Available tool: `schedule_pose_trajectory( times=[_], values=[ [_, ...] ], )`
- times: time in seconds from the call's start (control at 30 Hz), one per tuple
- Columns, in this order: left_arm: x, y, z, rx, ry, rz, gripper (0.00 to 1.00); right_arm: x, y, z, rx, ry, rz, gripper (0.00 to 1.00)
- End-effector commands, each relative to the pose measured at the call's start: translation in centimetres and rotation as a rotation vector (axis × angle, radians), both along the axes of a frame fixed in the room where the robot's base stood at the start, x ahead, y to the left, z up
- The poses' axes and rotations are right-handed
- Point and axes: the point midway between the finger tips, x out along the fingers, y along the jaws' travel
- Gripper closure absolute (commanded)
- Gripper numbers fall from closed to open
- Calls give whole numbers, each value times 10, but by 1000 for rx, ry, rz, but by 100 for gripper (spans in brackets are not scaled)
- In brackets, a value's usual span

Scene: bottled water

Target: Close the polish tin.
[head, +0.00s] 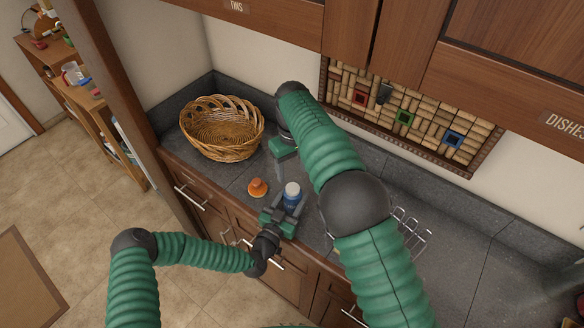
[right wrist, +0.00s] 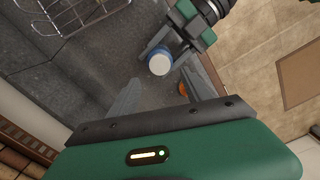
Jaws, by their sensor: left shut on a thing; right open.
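A small blue container with a white top (head: 292,190) stands upright near the counter's front edge. It also shows in the right wrist view (right wrist: 160,62). My left gripper (head: 286,206) is shut around its sides. A small orange piece with a raised knob (head: 257,187) lies on the counter to the left of the container; part of it shows in the right wrist view (right wrist: 183,89). I cannot tell for sure whether it is the lid. My right gripper (head: 280,168) is open and empty, above the counter behind the container and the orange piece.
A wicker basket (head: 222,138) stands at the back left of the dark counter. A wire rack (head: 408,232) is to the right, partly hidden by my right arm. A cork board (head: 420,115) hangs on the wall. The counter around the orange piece is clear.

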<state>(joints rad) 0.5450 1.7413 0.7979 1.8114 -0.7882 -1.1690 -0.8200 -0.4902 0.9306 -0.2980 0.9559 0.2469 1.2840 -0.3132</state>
Motion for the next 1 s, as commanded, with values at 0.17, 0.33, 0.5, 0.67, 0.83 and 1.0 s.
schedule_pose_trajectory(
  times=[0.17, 0.33, 0.5, 0.67, 0.83, 1.0],
  values=[
    [0, 0, -1, 1, 2, 0, 100, -1, 0, -28, -2, 5, -1, 43],
    [0, 0, -1, 1, 2, 0, 100, -1, 0, -57, -1, 4, -1, 43],
    [0, 0, -1, 1, 2, 0, 100, -1, 0, -72, -1, 2, 0, 43],
    [0, 0, -1, 1, 2, 0, 100, 0, 0, -75, -1, 1, -1, 43],
    [0, 0, -1, 1, 2, 0, 100, -1, 0, -75, -1, 1, -1, 47],
    [0, 0, -1, 1, 2, 0, 100, -1, 0, -75, -1, 1, -1, 69]
  ],
)
